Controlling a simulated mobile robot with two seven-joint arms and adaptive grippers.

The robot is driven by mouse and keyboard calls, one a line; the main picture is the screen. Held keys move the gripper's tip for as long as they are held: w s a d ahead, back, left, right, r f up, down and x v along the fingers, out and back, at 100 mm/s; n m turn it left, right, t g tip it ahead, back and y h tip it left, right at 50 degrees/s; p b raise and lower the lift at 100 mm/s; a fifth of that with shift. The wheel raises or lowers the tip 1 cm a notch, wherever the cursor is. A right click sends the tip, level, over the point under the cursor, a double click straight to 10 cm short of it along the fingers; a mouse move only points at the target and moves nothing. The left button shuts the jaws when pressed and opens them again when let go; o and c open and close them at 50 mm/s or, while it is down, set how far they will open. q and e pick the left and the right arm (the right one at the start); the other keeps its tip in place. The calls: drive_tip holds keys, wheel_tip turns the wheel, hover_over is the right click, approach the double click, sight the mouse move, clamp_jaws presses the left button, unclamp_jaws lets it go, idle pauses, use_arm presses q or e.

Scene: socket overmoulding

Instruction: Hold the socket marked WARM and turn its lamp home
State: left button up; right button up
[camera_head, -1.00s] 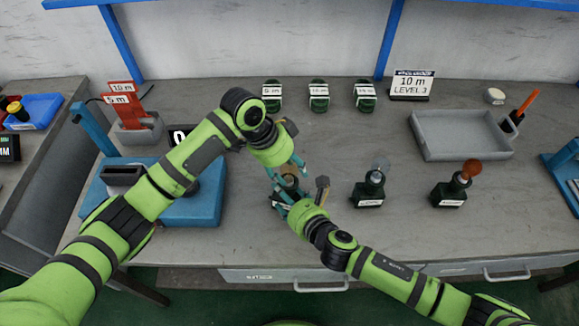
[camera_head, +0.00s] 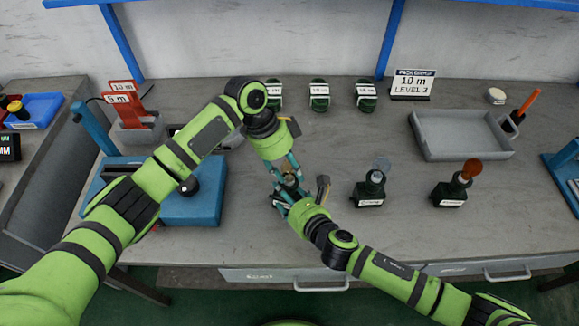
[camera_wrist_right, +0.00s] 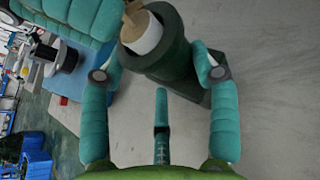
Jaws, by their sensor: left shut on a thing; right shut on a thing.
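A dark green socket (camera_wrist_right: 168,55) stands between the fingers of my right gripper (camera_wrist_right: 158,72), which is shut on it. A white collar and a tan lamp part (camera_wrist_right: 135,15) show at its top. In the head view this socket is mostly hidden by both grippers, and its label cannot be read. My left gripper (camera_head: 284,174) is shut on the lamp at the socket's top, coming from above. Its teal fingers show at the upper left of the wrist view.
Several green labelled pieces (camera_head: 319,97) line the back. A blue fixture (camera_head: 208,202) stands left, under my left arm. The bench front right of the grippers is clear.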

use_arm(q)
drive_tip(key=m, duration=0.2)
drive_tip(key=m+g+y, duration=0.1)
drive_tip(key=m, duration=0.1)
drive_tip(key=m+g, duration=0.1)
drive_tip(key=m, duration=0.1)
drive_tip(key=shift+w+d+r+m, duration=0.1)
drive_tip(key=shift+d+r+m, duration=0.2)
drive_tip(key=shift+d, duration=0.05)
drive_tip(key=m+g+y, duration=0.1)
drive_tip(key=m+y, duration=0.1)
drive_tip(key=m, duration=0.3)
drive_tip(key=shift+m, duration=0.3)
drive_tip(key=shift+g+y, duration=0.3)
drive_tip(key=shift+m, duration=0.4)
drive_tip(key=shift+o, duration=0.2)
drive_tip(key=o, duration=1.1)
drive_tip(key=shift+a, duration=0.15)
drive_tip(key=shift+f, duration=0.1)
